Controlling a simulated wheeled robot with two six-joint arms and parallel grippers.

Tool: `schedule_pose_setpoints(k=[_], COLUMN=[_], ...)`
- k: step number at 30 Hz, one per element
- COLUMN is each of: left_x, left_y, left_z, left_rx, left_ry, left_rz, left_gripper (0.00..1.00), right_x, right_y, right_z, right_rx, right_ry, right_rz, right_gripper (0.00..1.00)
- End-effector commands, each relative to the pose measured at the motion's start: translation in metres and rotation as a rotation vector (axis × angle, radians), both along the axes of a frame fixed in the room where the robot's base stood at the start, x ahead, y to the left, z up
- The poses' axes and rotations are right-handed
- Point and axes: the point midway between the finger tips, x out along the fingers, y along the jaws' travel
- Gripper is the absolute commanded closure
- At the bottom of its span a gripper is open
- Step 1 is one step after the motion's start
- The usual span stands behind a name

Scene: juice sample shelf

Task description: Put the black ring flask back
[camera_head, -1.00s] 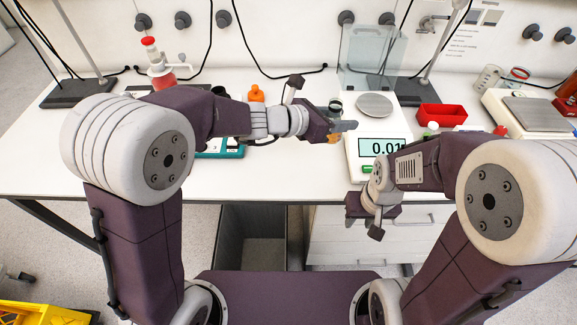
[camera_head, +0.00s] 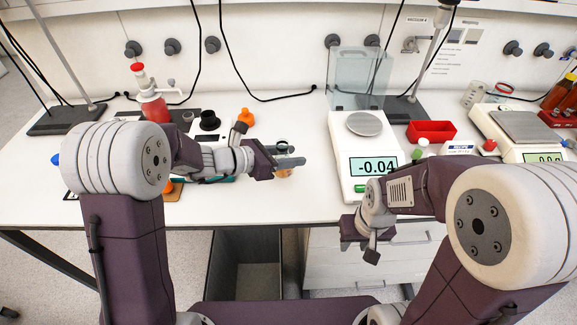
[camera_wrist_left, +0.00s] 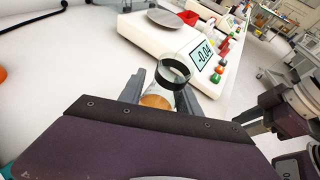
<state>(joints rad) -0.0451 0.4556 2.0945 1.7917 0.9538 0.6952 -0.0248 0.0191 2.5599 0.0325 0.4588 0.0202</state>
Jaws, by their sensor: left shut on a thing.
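My left gripper (camera_head: 292,165) is shut on the black ring flask, a small clear flask with a dark ring around its neck (camera_head: 281,146) and amber liquid low inside (camera_head: 284,173). It is held above the white bench, left of the balance. In the left wrist view the ring (camera_wrist_left: 173,73) and the amber liquid (camera_wrist_left: 156,102) show between the two fingers (camera_wrist_left: 162,90). My right gripper (camera_head: 368,242) hangs in front of the bench edge, apart from the flask. Its fingers are too unclear to tell their state.
The balance (camera_head: 346,142) reads -0.04, its pan (camera_head: 364,123) empty. A red tray (camera_head: 431,131) and small bottles stand right of it. A black round piece (camera_head: 209,120), an orange-topped item (camera_head: 244,117) and a red wash bottle (camera_head: 154,105) stand at the left. Bench between is clear.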

Motion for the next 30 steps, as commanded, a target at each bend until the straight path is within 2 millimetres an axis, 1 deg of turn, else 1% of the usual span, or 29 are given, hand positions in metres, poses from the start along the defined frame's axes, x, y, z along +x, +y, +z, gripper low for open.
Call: schedule_pose_setpoints(k=[2,5,7,10,13,21,25,26,27,28,30], left_x=[0.001,0.002,0.001,0.001,0.001,0.001,0.001,0.001,0.001,0.001,0.001], left_y=[0.004,0.006,0.005,0.005,0.005,0.005,0.005,0.005,0.005,0.005,0.005], left_z=[-0.002,-0.003,-0.011,-0.031,-0.042,-0.043,-0.048,-0.046,-0.046,-0.046,-0.046], left_rx=[-0.001,-0.001,-0.001,-0.001,-0.002,0.0,0.0,0.0,0.0,0.0,0.0], left_ry=[-0.002,-0.002,0.002,0.004,0.001,-0.002,-0.002,-0.001,-0.001,-0.001,-0.001], left_rz=[0.0,0.0,-0.001,-0.001,0.0,-0.002,-0.001,0.0,0.0,0.0,0.0], left_gripper=[1.0,1.0,1.0,1.0,1.0,1.0,1.0,0.52,0.41,0.38,0.38], right_x=[0.0,0.0,0.0,0.0,0.0,0.0,0.0,0.0,0.0,0.0,0.0], right_y=[0.0,0.0,0.0,0.0,0.0,0.0,0.0,0.0,0.0,0.0,0.0], right_z=[0.0,0.0,-0.002,-0.007,-0.008,-0.008,-0.012,-0.011,-0.01,-0.01,-0.01], right_rx=[0.0,0.0,0.0,0.0,0.0,0.0,0.0,0.0,0.0,0.0,0.0], right_ry=[0.0,0.0,0.0,0.0,0.0,0.0,0.0,0.0,0.0,0.0,0.0], right_rz=[0.0,0.0,0.0,0.0,0.0,0.0,0.0,0.0,0.0,0.0,0.0], right_gripper=[0.64,0.64,0.64,0.64,0.64,0.64,0.64,0.64,0.64,0.64,0.64])
